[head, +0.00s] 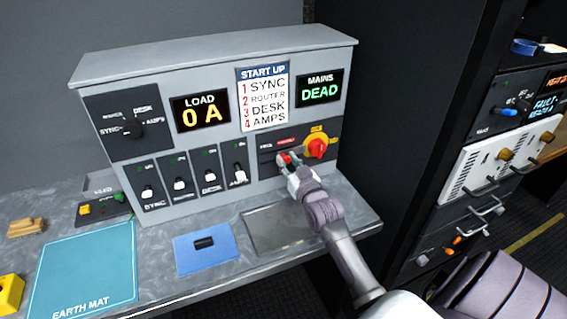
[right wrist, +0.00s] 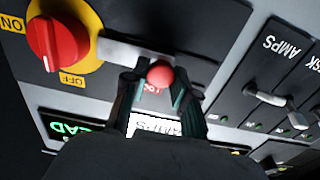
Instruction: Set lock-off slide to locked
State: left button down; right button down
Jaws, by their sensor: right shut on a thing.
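The lock-off slide's red knob (head: 284,159) is at the lower right of the grey console, left of the red-and-yellow rotary switch (head: 317,148). My right gripper (head: 292,165) is at the knob and hides part of it. In the right wrist view the round red knob (right wrist: 161,74) sits between the two fingertips (right wrist: 160,82), which are shut on it. There a grey metal bar (right wrist: 120,48) runs from the knob toward the rotary switch (right wrist: 55,38). A small red label is partly hidden beside the knob. My left gripper is not in view.
Breaker toggles (head: 180,184) line the console's lower left. The console display (head: 320,88) reads MAINS DEAD and another (head: 200,113) reads LOAD 0 A. A blue cloth (head: 205,258) with a black piece and an earth mat (head: 85,265) lie on the counter. A dark rack stands at right.

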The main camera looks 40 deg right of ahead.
jog(key=c, duration=1.3)
grip_release()
jog(key=shift+d, duration=0.15)
jog(key=o, duration=0.4)
jog(key=shift+s+d, duration=0.1)
jog(key=shift+d, duration=0.05)
jog(key=shift+s+a, duration=0.2)
jog(key=shift+s, duration=0.05)
jog(key=v, duration=1.1)
jog(key=shift+s, duration=0.25)
jog(key=shift+a+f, duration=0.1)
